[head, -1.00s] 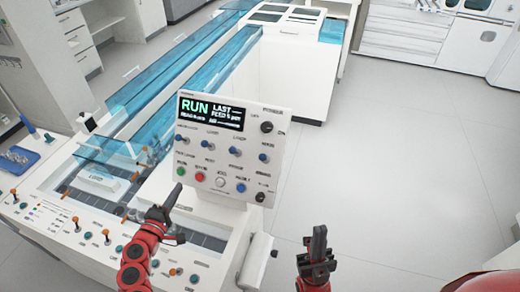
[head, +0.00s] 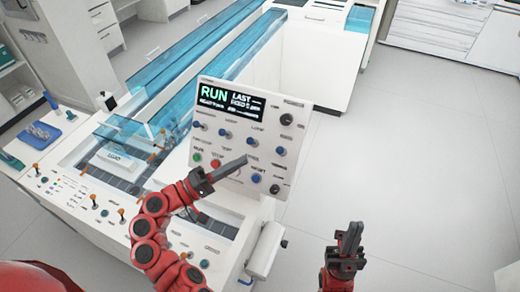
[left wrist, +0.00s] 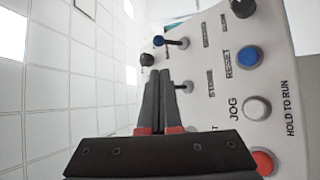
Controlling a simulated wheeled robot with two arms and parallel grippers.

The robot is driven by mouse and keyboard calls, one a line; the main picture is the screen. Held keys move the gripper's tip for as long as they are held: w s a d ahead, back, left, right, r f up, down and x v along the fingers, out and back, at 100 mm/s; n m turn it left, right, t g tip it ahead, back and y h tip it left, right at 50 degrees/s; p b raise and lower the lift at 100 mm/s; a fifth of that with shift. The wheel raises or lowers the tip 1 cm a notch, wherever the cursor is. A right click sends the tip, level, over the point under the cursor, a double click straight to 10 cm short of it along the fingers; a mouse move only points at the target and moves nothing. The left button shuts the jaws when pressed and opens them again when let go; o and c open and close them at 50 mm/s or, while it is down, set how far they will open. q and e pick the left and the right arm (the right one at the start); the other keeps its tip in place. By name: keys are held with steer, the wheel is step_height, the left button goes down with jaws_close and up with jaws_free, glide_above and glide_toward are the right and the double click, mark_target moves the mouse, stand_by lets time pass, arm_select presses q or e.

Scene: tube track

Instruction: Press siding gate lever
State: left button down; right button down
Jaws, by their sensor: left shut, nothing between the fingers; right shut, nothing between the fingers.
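The control panel (head: 225,168) stands upright with a lit screen (head: 229,101) reading RUN. Short blue-knobbed levers (head: 252,141) stick out below the screen; I cannot read which one is labelled siding gate. My left gripper (head: 243,160) is shut and empty, its tips in front of the panel's lower middle. In the left wrist view my left gripper (left wrist: 158,75) overlaps a small lever (left wrist: 182,86) whose outer end is hidden or confused with a dark knob (left wrist: 147,60). I cannot tell if they touch. A blue-knobbed lever (left wrist: 160,41) is beyond. My right gripper (head: 350,238) is shut and empty, away from the panel.
Below the levers are green (head: 197,157), red (head: 215,164) and blue (head: 257,178) buttons. The left wrist view shows RESET (left wrist: 249,57) and JOG (left wrist: 256,107) buttons close by. Orange-tipped levers (head: 121,211) stand on the lower desk. Open floor (head: 400,170) lies to the right.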

mark_target(281, 151)
arm_select(q)
steer(key=p+x, duration=0.4)
steer(key=x, duration=0.5)
steer(key=shift+w+d+r, duration=0.15)
steer(key=shift+w+d, duration=0.1)
